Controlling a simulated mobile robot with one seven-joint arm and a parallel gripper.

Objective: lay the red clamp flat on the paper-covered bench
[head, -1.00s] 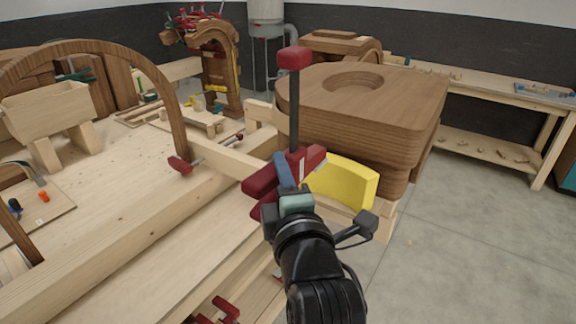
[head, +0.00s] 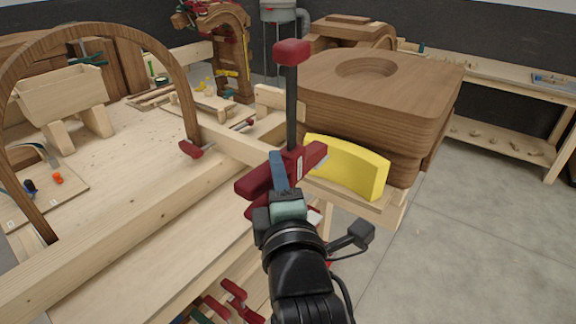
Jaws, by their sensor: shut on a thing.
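My gripper (head: 280,190) is shut on the red clamp (head: 292,110), low on its body. The clamp stands upright in the grip, with its dark bar pointing up and a red end at the top. It is held in the air in front of the near wooden bench (head: 130,165) and hides part of it. No paper covering is visible on that bench or on the far bench (head: 500,77) at the back right.
A yellow curved piece (head: 347,168) and a large brown wooden block (head: 420,95) lie just right of the clamp. A wooden arch (head: 180,95) and another red clamp (head: 192,149) are to the left. Grey floor (head: 470,240) is clear at right.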

